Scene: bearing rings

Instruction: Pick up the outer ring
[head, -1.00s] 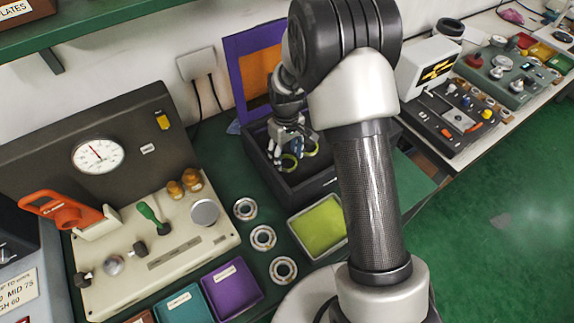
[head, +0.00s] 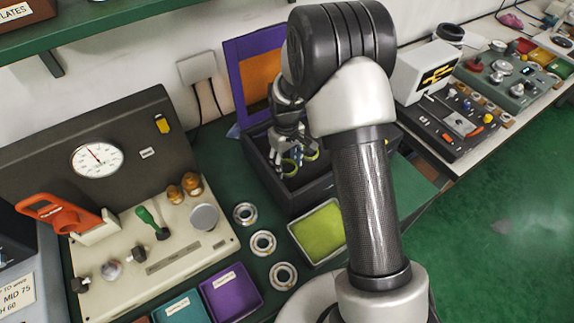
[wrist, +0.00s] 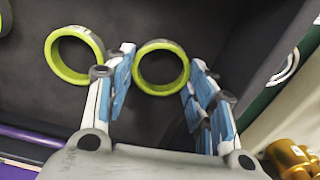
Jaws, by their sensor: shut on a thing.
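My gripper (head: 290,158) is inside the dark open box at the back. In the wrist view its two blue-padded fingers (wrist: 160,64) stand on either side of a yellow-green outer ring (wrist: 160,89) and are shut on it. The held ring shows as a small yellow-green piece between the fingers in the head view (head: 289,173). A second yellow-green ring (wrist: 60,70) lies on the box floor just left of the left finger, close to it. Part of another shows at the wrist view's left edge (wrist: 4,18).
The dark box (head: 300,200) has walls close around my gripper. A tray with a lime-green floor (head: 320,230) stands in front of it. Several steel bearings (head: 263,243) lie in a row to its left, beside the gauge bench (head: 150,262). Purple (head: 232,290) and teal (head: 182,308) trays are nearer.

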